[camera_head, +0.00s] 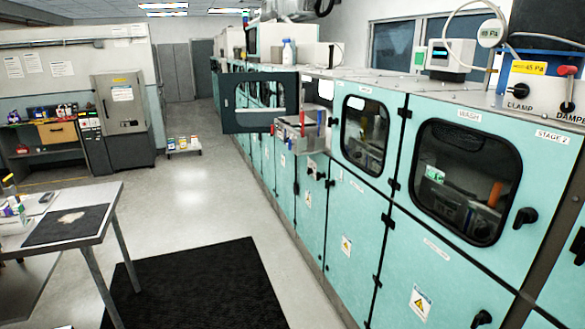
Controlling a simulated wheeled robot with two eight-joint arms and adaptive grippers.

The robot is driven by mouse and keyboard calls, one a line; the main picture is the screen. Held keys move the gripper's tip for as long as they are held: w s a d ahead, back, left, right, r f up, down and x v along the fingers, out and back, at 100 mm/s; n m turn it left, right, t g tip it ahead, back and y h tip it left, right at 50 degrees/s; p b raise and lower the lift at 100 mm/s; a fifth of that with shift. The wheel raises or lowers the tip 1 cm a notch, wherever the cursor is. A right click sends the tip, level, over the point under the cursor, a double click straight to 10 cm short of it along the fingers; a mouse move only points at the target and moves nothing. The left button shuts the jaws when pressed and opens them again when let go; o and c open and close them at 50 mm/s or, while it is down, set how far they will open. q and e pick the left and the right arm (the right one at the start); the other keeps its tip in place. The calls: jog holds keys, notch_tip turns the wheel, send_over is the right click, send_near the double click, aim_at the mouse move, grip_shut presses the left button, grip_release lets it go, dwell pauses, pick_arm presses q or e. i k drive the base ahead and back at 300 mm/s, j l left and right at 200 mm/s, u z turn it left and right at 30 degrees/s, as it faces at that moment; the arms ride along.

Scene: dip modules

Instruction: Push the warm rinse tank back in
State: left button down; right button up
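A grey metal tank (293,133) juts out from the front of the teal machine line (347,218) at mid-distance. Red and blue parts show on it. I take it for the warm rinse tank, but no name on it can be read from here. A dark-framed door with a window (232,115) stands swung open just left of it and above it, out over the aisle. The inside of the bay behind the tank is mostly hidden. Neither of my grippers is in view.
Nearer cabinets have shut windowed doors, one marked stage 2 (462,178). A dark floor mat (200,290) lies in the aisle. A table (98,232) with a black pad stands at left. A low trolley of bottles (184,148) is farther back. The aisle floor (205,195) is clear.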

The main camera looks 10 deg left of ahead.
aim_at(311, 144)
jog(key=i+j+u, duration=0.25)
jog(key=i+u, duration=0.2)
jog(key=i, duration=0.5)
jog(key=i+l+u, duration=0.1)
jog(key=i+u, duration=0.3)
jog(key=i, duration=0.55)
jog(key=i+z, duration=0.35)
jog(key=i+j+z, duration=0.2)
jog(key=i+z, duration=0.2)
jog(key=i, duration=0.15)
jog(key=i+j+z, duration=0.45)
jog(key=i+z, duration=0.2)
jog(key=i+j+z, duration=0.3)
jog(key=i+l, duration=0.05)
jog(key=i, duration=0.05)
